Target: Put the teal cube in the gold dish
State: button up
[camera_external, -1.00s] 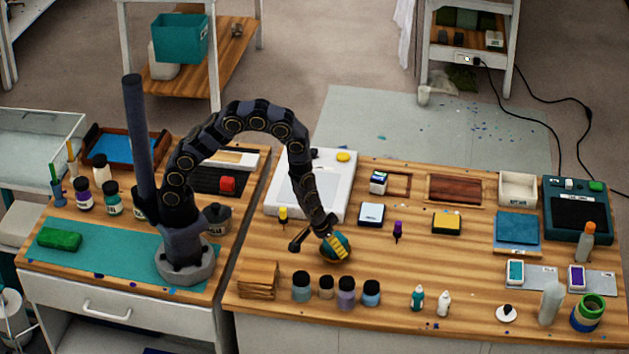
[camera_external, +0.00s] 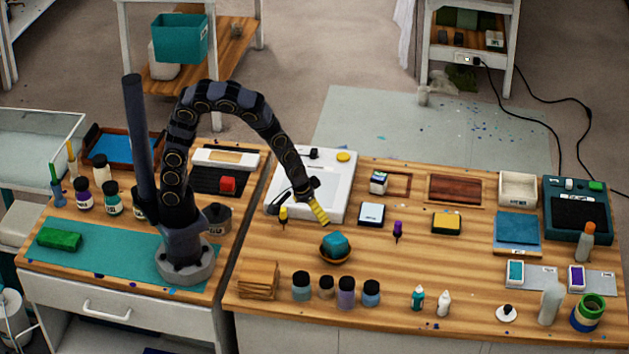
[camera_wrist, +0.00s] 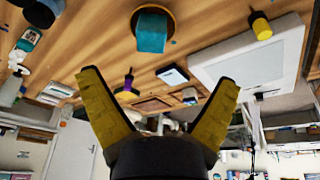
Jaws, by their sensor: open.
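The teal cube (camera_external: 335,242) rests in the gold dish (camera_external: 334,258), a small round dish on the right-hand table. Its top stands above the rim. In the wrist view the teal cube (camera_wrist: 151,32) shows at the top, with the edge of the gold dish (camera_wrist: 171,21) around it. My gripper (camera_external: 319,214) is above and behind the dish, apart from the cube. In the wrist view my gripper (camera_wrist: 160,92) has its two yellow fingers spread wide with nothing between them.
A white scale-like device (camera_external: 325,165) lies behind my gripper. Jars (camera_external: 346,293) line the front edge.

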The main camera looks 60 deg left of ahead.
jog(key=s+a+r+g, duration=0.5)
jog(key=s+a+r, duration=0.9)
jog(key=s+a, duration=0.3)
jog(key=shift+s+a+r, duration=0.15)
jog(key=shift+s+a, duration=0.15)
jog(key=shift+s, duration=0.2)
